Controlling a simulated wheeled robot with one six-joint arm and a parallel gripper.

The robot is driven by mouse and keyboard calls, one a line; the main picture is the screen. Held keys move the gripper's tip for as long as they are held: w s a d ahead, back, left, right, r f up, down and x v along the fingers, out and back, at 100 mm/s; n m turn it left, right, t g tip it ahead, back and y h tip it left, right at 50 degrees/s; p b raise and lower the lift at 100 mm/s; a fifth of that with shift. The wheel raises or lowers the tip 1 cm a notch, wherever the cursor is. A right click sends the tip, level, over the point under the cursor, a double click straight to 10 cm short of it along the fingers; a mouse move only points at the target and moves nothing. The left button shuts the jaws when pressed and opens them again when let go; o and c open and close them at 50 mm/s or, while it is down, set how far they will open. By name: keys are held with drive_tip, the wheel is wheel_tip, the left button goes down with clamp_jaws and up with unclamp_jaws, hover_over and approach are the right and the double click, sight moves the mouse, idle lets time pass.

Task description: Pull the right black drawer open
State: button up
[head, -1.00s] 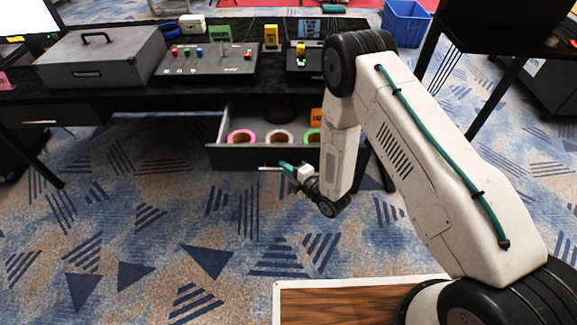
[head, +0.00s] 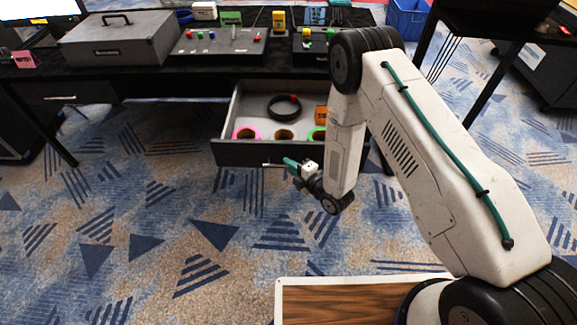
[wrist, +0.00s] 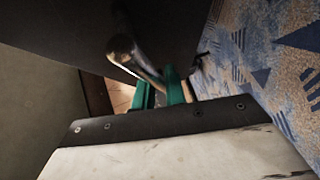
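The right black drawer (head: 240,154) stands well out from under the black table in the head view, its light interior showing. Its metal handle (wrist: 123,48) runs between the green fingers in the wrist view, with the drawer's dark front behind it. My gripper (head: 288,163) is at the drawer front in the head view. In the wrist view my gripper (wrist: 158,92) appears shut on the handle, though the exact contact is partly hidden. Inside the drawer are a black ring (head: 284,107), several tape rolls such as a pink-edged one (head: 246,132), and an orange item (head: 321,114).
A left drawer (head: 60,92) is shut under the table (head: 150,82). A grey case (head: 120,42) and control panels with coloured buttons (head: 225,42) stand on top. A blue bin (head: 408,18) is behind. Patterned carpet in front of the drawer is clear.

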drive_tip(key=shift+o, duration=1.4)
drive_tip(key=shift+d, duration=0.2)
drive_tip(key=shift+a, duration=0.15)
drive_tip(key=v, duration=0.7)
drive_tip(key=shift+s+d, duration=0.25)
